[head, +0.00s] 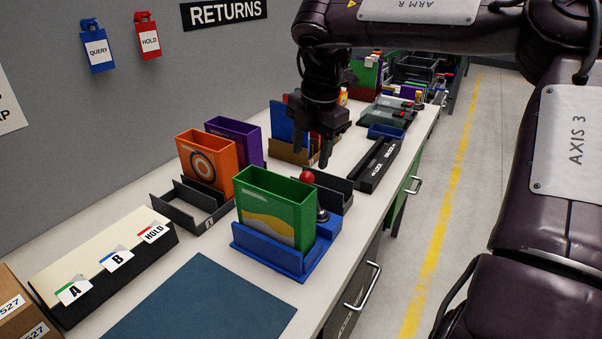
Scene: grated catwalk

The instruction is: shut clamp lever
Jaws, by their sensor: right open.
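The clamp lever's red ball knob (307,177) shows just above the right edge of a green box (268,212). Most of the lever's stem is hidden behind the box, so its exact tilt is hard to tell. The green box stands upright in a blue holder (268,262). A dark round part (322,215) sits on the holder's right side. My right gripper (313,157) points down, open and empty, just above and slightly beyond the knob in the picture. I cannot tell whether it touches the knob. My left gripper is not in view.
An orange box (207,160) stands in a dark holder (179,213) to the left, with a purple box (235,130) behind. A long black tray (377,165) lies to the right. A blue mat (203,305) leaves free room in front. A card file (100,262) stands left.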

